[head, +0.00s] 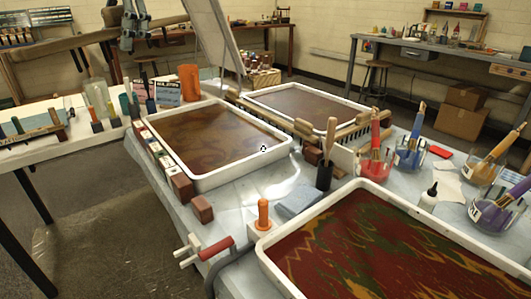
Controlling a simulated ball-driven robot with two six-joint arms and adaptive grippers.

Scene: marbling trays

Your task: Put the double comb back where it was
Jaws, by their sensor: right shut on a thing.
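My right gripper (128,40) is grey and hangs in from the top edge, left of centre. It is shut, and its fingertips meet a long tan wooden bar (70,45), which I take for the double comb. The bar runs to the left, above the floor and a white side table. My left gripper is not in view. Wooden bars with teeth (358,128) lie along the right side of the back marbling tray (340,101).
A left tray (232,178) with brown bath and a front tray (440,240) with red, green and yellow pattern stand on the covered table. Jars with brushes (410,155) stand at the right. An orange cylinder (190,82) and a tilted grey board (212,40) stand behind.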

